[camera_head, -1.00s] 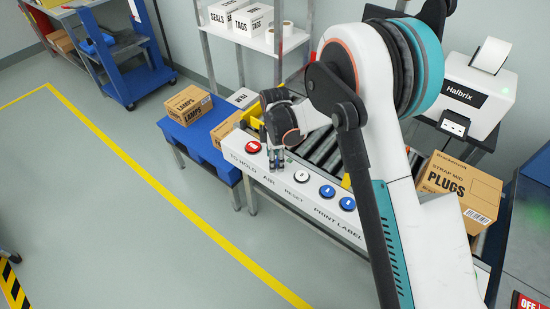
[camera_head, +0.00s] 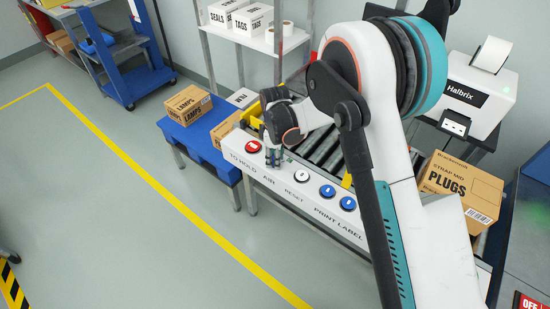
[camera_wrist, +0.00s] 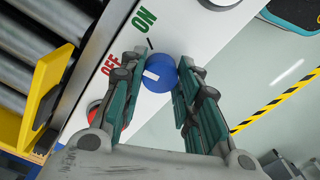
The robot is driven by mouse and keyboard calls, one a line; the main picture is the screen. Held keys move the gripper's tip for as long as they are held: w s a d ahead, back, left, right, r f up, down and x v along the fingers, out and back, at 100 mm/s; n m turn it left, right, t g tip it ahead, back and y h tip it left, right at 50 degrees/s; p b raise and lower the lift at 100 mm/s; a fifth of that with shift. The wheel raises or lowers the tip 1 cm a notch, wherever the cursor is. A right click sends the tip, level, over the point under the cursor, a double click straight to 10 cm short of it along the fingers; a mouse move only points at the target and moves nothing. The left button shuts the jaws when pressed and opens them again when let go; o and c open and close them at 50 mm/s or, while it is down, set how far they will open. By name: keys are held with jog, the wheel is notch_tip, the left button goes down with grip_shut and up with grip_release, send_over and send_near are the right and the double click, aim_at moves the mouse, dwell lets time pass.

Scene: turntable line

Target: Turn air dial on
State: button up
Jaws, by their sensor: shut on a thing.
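The blue air dial (camera_wrist: 160,73) sits on the white panel face in the wrist view, between the green-padded fingers of my gripper (camera_wrist: 158,80). My gripper is shut on the dial, one finger at each side. A white pointer mark shows on the dial's left part, on the side toward the red OFF print (camera_wrist: 110,65). The green ON print (camera_wrist: 145,20) lies above, with a short black tick between it and the dial. In the head view, my gripper (camera_head: 273,158) reaches down at the AIR label (camera_head: 268,181), where the dial is hidden.
On the same panel (camera_head: 238,162), a red button (camera_head: 253,147) stands left of my gripper. A white button (camera_head: 301,175) and two blue buttons (camera_head: 327,191) stand right. A roller conveyor (camera_head: 325,146) runs behind. Cartons (camera_head: 188,102) sit on a blue table at left.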

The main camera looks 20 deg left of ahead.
jog(key=m, duration=0.4)
jog(key=shift+m+b, duration=0.35)
jog(key=shift+m, duration=1.45)
jog(key=o, duration=1.1)
jog(key=shift+r, duration=0.15)
notch_tip(320, 180, up, 12)
jog(key=shift+f, duration=0.15)
jog(key=shift+m, duration=0.3)
